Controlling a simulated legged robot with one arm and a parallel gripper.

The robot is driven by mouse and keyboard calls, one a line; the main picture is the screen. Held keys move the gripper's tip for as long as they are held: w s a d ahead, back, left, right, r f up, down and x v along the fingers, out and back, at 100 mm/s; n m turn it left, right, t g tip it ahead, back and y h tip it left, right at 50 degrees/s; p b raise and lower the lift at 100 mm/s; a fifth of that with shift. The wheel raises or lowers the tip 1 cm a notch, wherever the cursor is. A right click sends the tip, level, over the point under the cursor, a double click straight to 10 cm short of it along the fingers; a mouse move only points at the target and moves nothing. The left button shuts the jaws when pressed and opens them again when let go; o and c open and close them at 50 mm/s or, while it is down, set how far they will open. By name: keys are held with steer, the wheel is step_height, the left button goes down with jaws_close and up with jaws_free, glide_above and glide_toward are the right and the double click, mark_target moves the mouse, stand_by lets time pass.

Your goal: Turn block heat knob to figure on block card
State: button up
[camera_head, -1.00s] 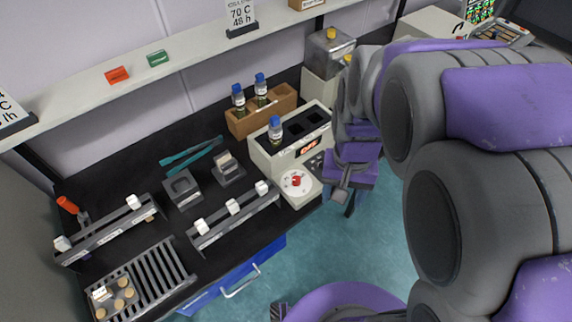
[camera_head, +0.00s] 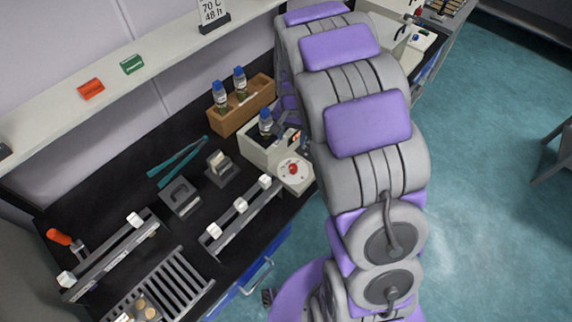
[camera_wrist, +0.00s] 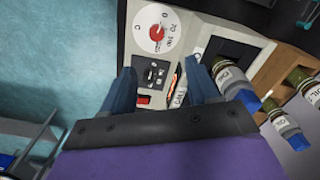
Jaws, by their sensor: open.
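The block heat knob is a red knob (camera_wrist: 157,31) on a white round dial (camera_wrist: 148,22) with figures around it. The knob also shows in the head view (camera_head: 293,169), at the front of the beige heating block (camera_head: 259,152). A white card (camera_head: 213,10) reading "70 C 48 h" stands on the shelf, its top cut off; I cannot tell if it is the block card. My gripper (camera_wrist: 160,80) is open and empty above the block's front panel. The dial lies beyond its fingertips, apart from them. In the head view my arm hides part of the block.
Capped bottles (camera_wrist: 284,122) stand close to the right finger in the wrist view. A wooden rack (camera_head: 242,106) with two blue-capped bottles stands behind the block. A rail with white clamps (camera_head: 240,205) lies left of the dial. Teal tongs (camera_head: 180,160) lie farther left.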

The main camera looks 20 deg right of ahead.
glide_toward(294, 167)
steer(key=f, duration=0.1)
steer(key=a+f+b, duration=0.1)
steer(key=f, duration=0.1)
steer(key=f+b, duration=0.1)
steer(key=f, duration=0.1)
steer(key=shift+a+f, duration=0.2)
steer(key=shift+a, duration=0.2)
steer(key=d+f, duration=0.2)
steer(key=shift+w+d+f, duration=0.1)
steer(key=shift+f, duration=0.3)
steer(key=shift+d+f, duration=0.2)
steer(key=shift+d, duration=0.15)
steer(key=shift+a, duration=1)
steer(key=shift+c, duration=0.2)
steer(key=shift+a, duration=0.2)
steer(key=shift+c, duration=1.5)
steer(key=shift+d, duration=0.65)
steer(key=c, duration=0.3)
steer(key=shift+w+d, duration=0.1)
steer(key=shift+d, duration=0.05)
steer(key=shift+c, duration=0.8)
steer(key=shift+f, duration=0.1)
steer(key=shift+c, duration=1.2)
steer(key=shift+a, duration=0.2)
